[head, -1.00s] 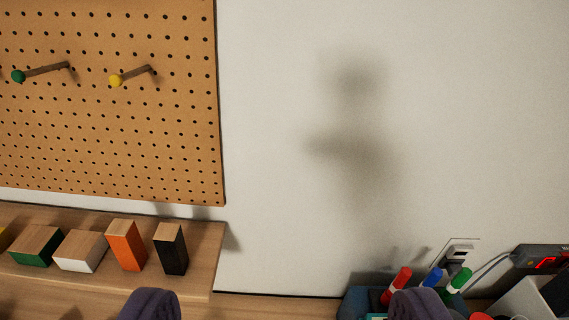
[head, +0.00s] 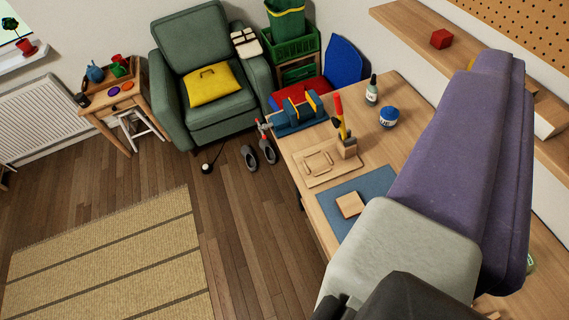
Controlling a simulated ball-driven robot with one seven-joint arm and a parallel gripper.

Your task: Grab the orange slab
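I cannot make out the orange slab for certain now. My gripper (head: 497,62) fills the right side of the view, with long purple fingers above a pale grey body. The fingers overlap from this angle, so I cannot tell whether they are apart or what lies between them. A small orange-tan piece (head: 314,103) stands in the blue vise (head: 292,120) on the workbench.
A red cube (head: 441,39) sits on the shelf. The workbench (head: 395,95) carries a bottle (head: 372,90), a blue-lidded jar (head: 389,117) and a blue mat (head: 375,184). A green armchair (head: 205,50) stands behind. The wooden floor (head: 215,215) has open room at left.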

